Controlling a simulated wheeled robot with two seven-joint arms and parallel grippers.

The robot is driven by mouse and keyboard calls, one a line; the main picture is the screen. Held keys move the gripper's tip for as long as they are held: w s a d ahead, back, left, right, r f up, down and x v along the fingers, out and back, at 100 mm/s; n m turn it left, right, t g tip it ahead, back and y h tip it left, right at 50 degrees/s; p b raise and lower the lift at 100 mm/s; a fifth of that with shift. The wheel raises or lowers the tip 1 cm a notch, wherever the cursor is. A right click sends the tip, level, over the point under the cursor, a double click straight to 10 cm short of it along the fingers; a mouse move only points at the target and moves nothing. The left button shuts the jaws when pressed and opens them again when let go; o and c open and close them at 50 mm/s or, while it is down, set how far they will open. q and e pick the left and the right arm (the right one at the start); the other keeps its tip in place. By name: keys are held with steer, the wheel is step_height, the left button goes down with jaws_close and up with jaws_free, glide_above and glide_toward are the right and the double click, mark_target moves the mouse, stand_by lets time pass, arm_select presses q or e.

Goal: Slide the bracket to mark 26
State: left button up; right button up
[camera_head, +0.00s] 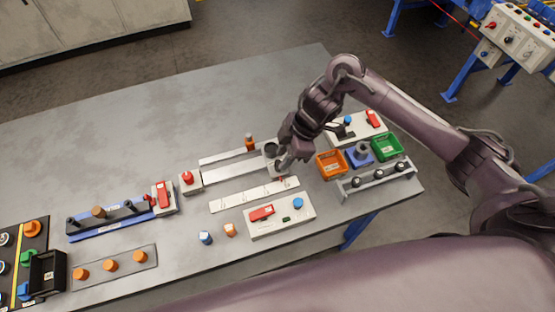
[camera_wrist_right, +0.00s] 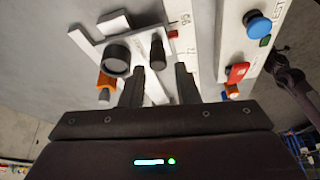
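The pale slide rail (camera_head: 232,171) lies across the middle of the table. The bracket (camera_head: 272,163), a light block with a dark round knob on top, is near the rail's right end. In the wrist view it carries a wide black knob (camera_wrist_right: 117,58) and a slimmer black post (camera_wrist_right: 157,50). A white scale strip (camera_head: 254,195) with marks lies in front of the rail; mark 26 is not readable. My right gripper (camera_head: 282,166) is at the bracket. In the wrist view its fingers (camera_wrist_right: 160,67) are apart, with the post between them and visible gaps. My left gripper is out of view.
A white panel with a red switch and blue button (camera_head: 297,203) stands in front. An orange bin (camera_head: 330,164), a green bin (camera_head: 387,147) and a grey rack (camera_head: 378,180) lie right. A red-button box (camera_head: 188,180) sits at the rail's left end.

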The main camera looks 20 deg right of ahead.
mark_target(278, 162)
steer(key=x, duration=0.3)
steer(key=shift+w+f, duration=0.1)
steer(key=shift+f, duration=0.15)
steer(key=shift+a+f, duration=0.15)
steer(key=shift+f, duration=0.1)
jaws_close()
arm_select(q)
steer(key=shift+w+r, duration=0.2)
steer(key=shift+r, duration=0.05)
